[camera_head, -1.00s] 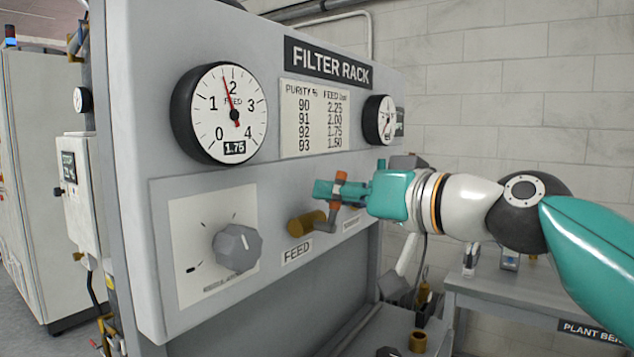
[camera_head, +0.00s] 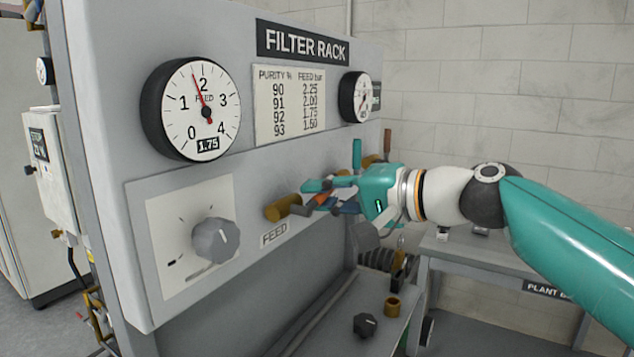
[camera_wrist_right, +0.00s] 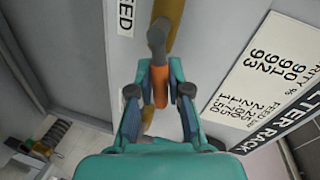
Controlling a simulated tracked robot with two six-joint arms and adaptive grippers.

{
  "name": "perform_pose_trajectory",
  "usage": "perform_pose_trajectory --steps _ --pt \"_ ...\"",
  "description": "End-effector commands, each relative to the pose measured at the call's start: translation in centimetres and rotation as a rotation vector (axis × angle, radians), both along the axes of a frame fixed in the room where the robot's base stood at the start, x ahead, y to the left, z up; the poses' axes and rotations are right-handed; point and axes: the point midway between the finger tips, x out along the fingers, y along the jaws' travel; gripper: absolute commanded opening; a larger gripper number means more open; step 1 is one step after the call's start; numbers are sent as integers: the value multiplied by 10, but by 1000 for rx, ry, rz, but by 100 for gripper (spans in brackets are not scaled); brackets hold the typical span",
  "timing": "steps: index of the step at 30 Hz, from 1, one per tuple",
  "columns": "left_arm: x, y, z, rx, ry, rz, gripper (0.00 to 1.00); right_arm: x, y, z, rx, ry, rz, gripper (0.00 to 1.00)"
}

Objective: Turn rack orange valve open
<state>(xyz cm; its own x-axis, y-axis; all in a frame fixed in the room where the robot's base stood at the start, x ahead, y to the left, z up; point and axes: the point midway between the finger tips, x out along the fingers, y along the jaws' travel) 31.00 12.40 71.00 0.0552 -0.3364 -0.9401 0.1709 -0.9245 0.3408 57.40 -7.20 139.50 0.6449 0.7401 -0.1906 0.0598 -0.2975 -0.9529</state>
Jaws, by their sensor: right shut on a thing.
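The valve has a brass stem (camera_head: 282,207) that sticks out of the rack panel above the FEED label (camera_head: 274,234). Its orange handle (camera_head: 323,196) sits at the end of a grey lever, largely covered by my right gripper (camera_head: 318,191) in the head view. In the right wrist view the orange handle (camera_wrist_right: 160,86) lies between the two fingertips of my right gripper (camera_wrist_right: 159,82), which is shut on it. The grey lever and brass stem show beyond it. My left gripper is not in view.
The large FEED gauge (camera_head: 198,110) shows 1.75. A grey knob (camera_head: 216,240) is on the panel at lower left, and a purity table (camera_head: 290,107) is above the valve. A smaller gauge (camera_head: 355,97) is at right. A bench (camera_head: 490,255) stands behind my right arm.

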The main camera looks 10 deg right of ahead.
Motion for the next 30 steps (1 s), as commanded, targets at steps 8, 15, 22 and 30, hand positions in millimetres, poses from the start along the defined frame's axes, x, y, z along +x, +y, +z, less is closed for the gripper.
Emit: perform_pose_trajectory --steps 8,15,22,30 --pt "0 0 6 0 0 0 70 2 -3 -10 104 138 -5 0" --pt "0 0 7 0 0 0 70 3 -3 -13 146 190 -6 0" --pt "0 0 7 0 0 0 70 2 -3 -15 155 202 -6 0" --pt "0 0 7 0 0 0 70 3 -3 -15 155 203 -5 22"
